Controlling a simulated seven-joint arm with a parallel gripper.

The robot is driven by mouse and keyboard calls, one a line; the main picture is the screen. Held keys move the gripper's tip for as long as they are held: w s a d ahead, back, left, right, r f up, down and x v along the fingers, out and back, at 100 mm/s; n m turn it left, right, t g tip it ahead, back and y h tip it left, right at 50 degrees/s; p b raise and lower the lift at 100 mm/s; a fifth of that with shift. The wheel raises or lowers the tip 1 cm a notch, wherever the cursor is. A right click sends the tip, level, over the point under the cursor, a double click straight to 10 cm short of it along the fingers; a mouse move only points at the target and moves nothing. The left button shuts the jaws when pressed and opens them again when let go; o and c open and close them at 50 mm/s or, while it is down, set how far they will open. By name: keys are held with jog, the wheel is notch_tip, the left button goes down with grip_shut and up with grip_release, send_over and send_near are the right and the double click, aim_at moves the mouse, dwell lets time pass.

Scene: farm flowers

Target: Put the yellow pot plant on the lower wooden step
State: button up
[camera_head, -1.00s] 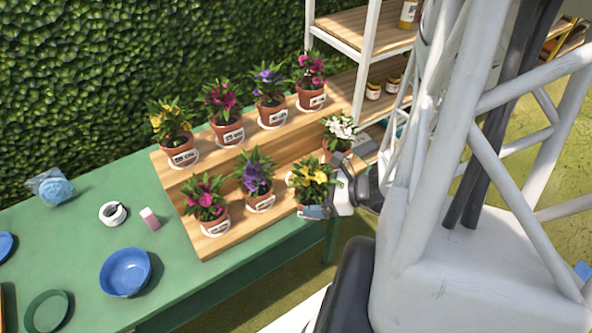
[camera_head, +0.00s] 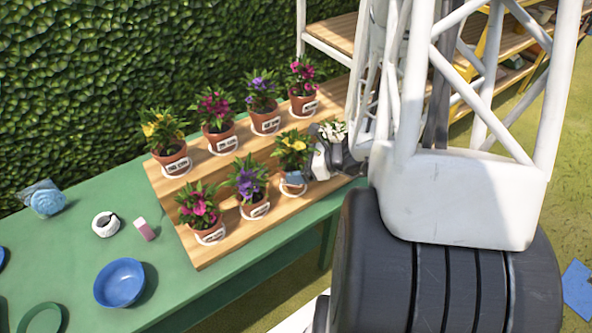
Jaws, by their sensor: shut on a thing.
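The yellow pot plant (camera_head: 293,150) is at the lower wooden step (camera_head: 228,234), between the purple plant (camera_head: 249,178) and the white-flowered plant (camera_head: 332,130). It looks upright. My gripper (camera_head: 294,178) is shut on its pot from the right, and a blue-grey finger covers part of the pot. I cannot tell whether the pot's base touches the step. Another yellow-flowered plant (camera_head: 164,131) stands at the left end of the upper step (camera_head: 190,181).
A pink plant (camera_head: 200,209) stands at the left of the lower step. My gripper partly hides the white-flowered plant. A blue bowl (camera_head: 119,283), a tape roll (camera_head: 107,223) and a pink-white block (camera_head: 144,229) lie on the green table (camera_head: 75,240).

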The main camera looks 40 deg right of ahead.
aim_at(296, 170)
jog(key=shift+w, duration=0.1)
dwell(0.3)
jog(key=shift+w+d+f, duration=0.15)
jog(key=shift+w+d, duration=0.05)
jog(key=shift+w, duration=0.25)
jog(key=shift+s+f, duration=0.1)
jog(key=shift+f, duration=1.55)
jog(key=o, duration=0.9)
jog(key=shift+f, duration=0.15)
jog(key=shift+v, duration=6.05)
